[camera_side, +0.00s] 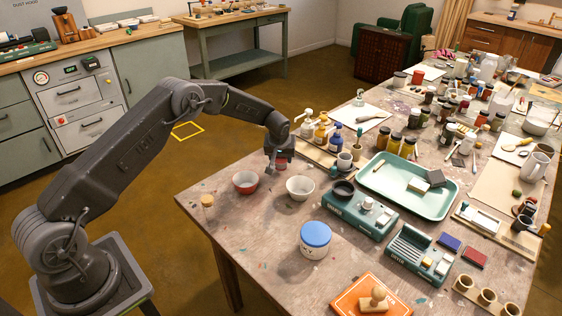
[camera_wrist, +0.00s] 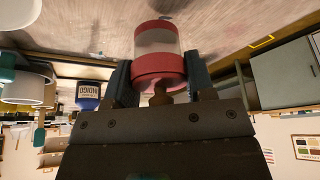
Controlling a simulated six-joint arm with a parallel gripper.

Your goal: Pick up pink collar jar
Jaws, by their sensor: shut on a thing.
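The pink collar jar (camera_wrist: 156,42), with a pale grey body and pink-red bands, is between the two fingers of my gripper (camera_wrist: 160,78) in the wrist view. The fingers are shut on its sides at the wide pink collar. In the side view my gripper (camera_side: 280,158) points down at the table's far left edge, behind the red bowl and the white bowl. The jar is mostly hidden there by the gripper. I cannot tell from these views whether its base touches the table.
A red bowl (camera_side: 245,182) and a white bowl (camera_side: 300,187) stand close in front of my gripper.

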